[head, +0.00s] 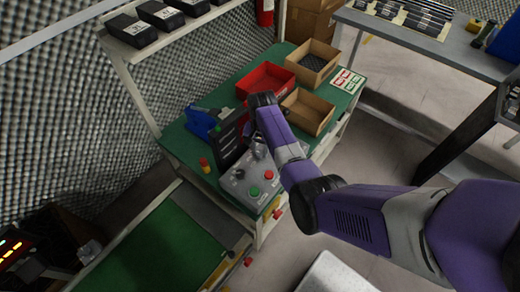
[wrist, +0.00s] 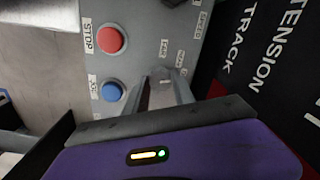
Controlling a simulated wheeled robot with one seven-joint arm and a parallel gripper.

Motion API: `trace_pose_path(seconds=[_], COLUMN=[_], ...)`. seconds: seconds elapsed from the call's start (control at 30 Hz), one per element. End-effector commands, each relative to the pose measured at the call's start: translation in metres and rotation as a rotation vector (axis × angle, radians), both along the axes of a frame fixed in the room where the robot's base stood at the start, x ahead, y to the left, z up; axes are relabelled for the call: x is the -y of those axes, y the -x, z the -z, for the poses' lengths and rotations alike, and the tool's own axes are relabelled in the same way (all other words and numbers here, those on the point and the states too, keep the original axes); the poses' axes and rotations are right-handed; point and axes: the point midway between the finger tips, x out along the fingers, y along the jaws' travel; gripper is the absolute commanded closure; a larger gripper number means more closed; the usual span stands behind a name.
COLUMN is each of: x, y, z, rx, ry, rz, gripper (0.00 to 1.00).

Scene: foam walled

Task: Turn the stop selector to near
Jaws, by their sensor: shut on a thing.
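A grey control box (head: 238,183) stands on the green bench in the head view. In the wrist view its panel (wrist: 139,48) fills the middle, with a small selector knob (wrist: 161,77) and small white labels beyond and to the right of it, too blurred to read surely. My gripper (wrist: 162,92) reaches down over the knob, one finger on each side, and is shut on it. The fingers hide most of the knob, so I cannot tell which label it points to. In the head view my gripper (head: 259,150) is at the back of the box, mostly hidden.
In the wrist view a red button (wrist: 110,38) marked STOP and a blue button (wrist: 111,91) sit left of the knob. A black panel (wrist: 270,60) lettered TENSION and TRACK stands close on the right. A red bin (head: 262,79) and cardboard trays (head: 309,110) stand behind my arm.

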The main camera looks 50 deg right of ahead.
Motion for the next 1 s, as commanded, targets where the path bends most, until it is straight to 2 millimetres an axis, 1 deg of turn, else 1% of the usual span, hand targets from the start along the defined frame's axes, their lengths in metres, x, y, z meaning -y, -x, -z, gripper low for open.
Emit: trace_pose_path(seconds=[0.2, 0.5, 0.77, 1.0], x=[0.0001, -0.0001, 0.0001, 0.0001], y=[0.0000, -0.0009, -0.0011, -0.0013], z=[-0.0014, -0.0012, -0.0011, -0.0010], rx=[-0.001, 0.000, -0.001, 0.000], ry=[-0.001, -0.002, -0.001, 0.000], rz=[-0.186, -0.406, -0.520, -0.556], gripper=[1.00, 1.00, 1.00, 1.00])
